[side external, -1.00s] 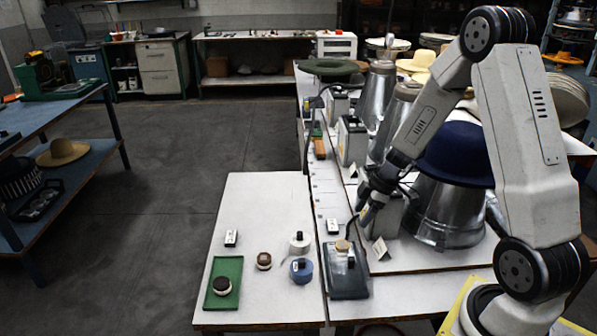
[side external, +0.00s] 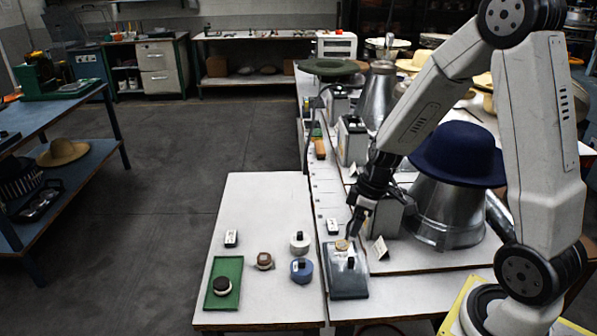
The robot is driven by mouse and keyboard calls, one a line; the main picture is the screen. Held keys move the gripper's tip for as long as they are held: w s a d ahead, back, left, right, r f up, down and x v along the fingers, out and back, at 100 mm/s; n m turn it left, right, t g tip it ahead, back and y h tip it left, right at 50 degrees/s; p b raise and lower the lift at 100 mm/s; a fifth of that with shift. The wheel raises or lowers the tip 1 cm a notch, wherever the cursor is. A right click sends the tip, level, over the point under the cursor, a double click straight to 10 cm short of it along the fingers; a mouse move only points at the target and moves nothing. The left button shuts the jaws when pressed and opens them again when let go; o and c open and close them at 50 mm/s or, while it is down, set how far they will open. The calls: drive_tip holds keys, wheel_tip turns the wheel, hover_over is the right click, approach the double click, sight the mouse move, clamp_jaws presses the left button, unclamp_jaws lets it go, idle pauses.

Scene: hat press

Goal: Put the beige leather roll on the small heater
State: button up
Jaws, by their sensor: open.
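A small beige roll (side external: 342,245) sits at the far end of the dark grey plate (side external: 348,284), which looks like the small heater. A black knob (side external: 351,262) stands on the same plate, just in front of the roll. My gripper (side external: 352,235) is open and points down close above the roll, slightly to its right. Whether its fingertips touch the roll is too small to tell.
On the white table are a brown-topped roll (side external: 264,261), a white roll (side external: 299,243), a blue roll (side external: 301,271) and a green tray (side external: 234,268) holding a dark-topped roll. A blue hat (side external: 455,155) on a metal cone stands right of my gripper, beside a small card (side external: 380,250).

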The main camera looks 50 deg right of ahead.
drive_tip(key=s+a+r+m+h, duration=0.2)
drive_tip(key=s+a+r+m, duration=0.2)
drive_tip(key=a, duration=0.4)
drive_tip(key=shift+s+a+m+t, duration=0.3)
drive_tip(key=shift+s+a+m, duration=0.1)
drive_tip(key=shift+s+m, duration=0.4)
drive_tip(key=shift+w, duration=0.1)
